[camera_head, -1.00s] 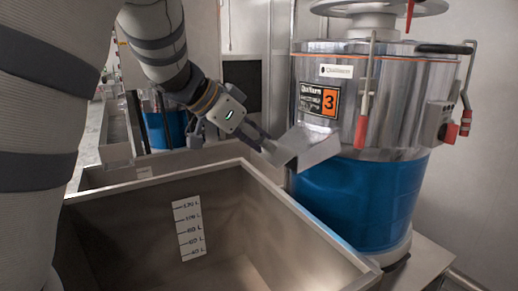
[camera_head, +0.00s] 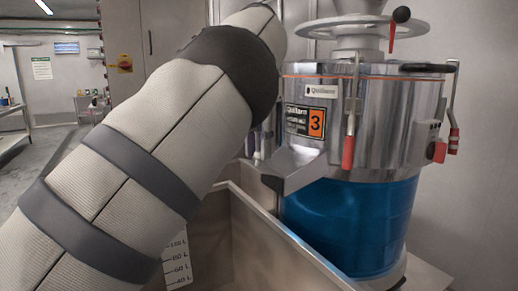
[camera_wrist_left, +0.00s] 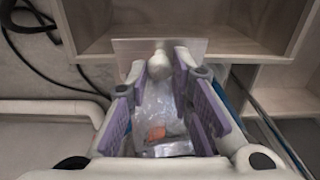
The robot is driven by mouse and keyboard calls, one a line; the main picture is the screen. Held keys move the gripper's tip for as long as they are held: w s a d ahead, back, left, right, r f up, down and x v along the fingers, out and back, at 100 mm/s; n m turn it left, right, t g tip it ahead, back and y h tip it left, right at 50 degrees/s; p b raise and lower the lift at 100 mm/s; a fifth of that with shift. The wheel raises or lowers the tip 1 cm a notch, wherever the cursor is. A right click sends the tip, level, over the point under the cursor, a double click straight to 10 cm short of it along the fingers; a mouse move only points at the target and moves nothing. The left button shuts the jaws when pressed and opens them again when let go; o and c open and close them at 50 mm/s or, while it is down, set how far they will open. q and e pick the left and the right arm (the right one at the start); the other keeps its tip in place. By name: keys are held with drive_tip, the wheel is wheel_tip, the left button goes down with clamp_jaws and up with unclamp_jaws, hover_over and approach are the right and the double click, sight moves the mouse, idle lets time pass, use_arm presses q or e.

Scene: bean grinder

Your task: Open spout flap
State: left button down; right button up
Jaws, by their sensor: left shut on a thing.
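The grinder's metal spout (camera_head: 298,168) juts out to the left from the steel drum, under the orange "3" label. My left gripper (camera_head: 262,160) is at the spout's left end, mostly hidden behind my own arm; a little purple pad and a dark fingertip show. In the left wrist view, the purple-padded fingers of my left gripper (camera_wrist_left: 168,80) stand on both sides of the shiny spout metal (camera_wrist_left: 160,105). The gripper is shut on the spout flap (camera_wrist_left: 160,46), a pale plate across the fingertips; its exact contact is unclear. My right gripper is not in view.
The grinder (camera_head: 375,120) has a blue lower drum (camera_head: 350,225) and red-handled clamps (camera_head: 348,150). My left arm covers much of the left side.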

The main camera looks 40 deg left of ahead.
use_arm(q)
drive_tip(key=shift+w+d+f+g, duration=0.2)
drive_tip(key=shift+w+f+g, duration=0.15)
drive_tip(key=shift+g, duration=0.25)
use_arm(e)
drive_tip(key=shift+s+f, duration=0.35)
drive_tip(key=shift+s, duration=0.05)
use_arm(q)
drive_tip(key=c, duration=1.5)
unclamp_jaws()
drive_tip(key=shift+c, duration=0.2)
drive_tip(key=shift+o, duration=0.5)
drive_tip(key=shift+w+r, duration=0.1)
drive_tip(key=shift+r, duration=0.05)
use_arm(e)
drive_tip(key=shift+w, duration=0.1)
use_arm(q)
drive_tip(key=shift+r, duration=0.15)
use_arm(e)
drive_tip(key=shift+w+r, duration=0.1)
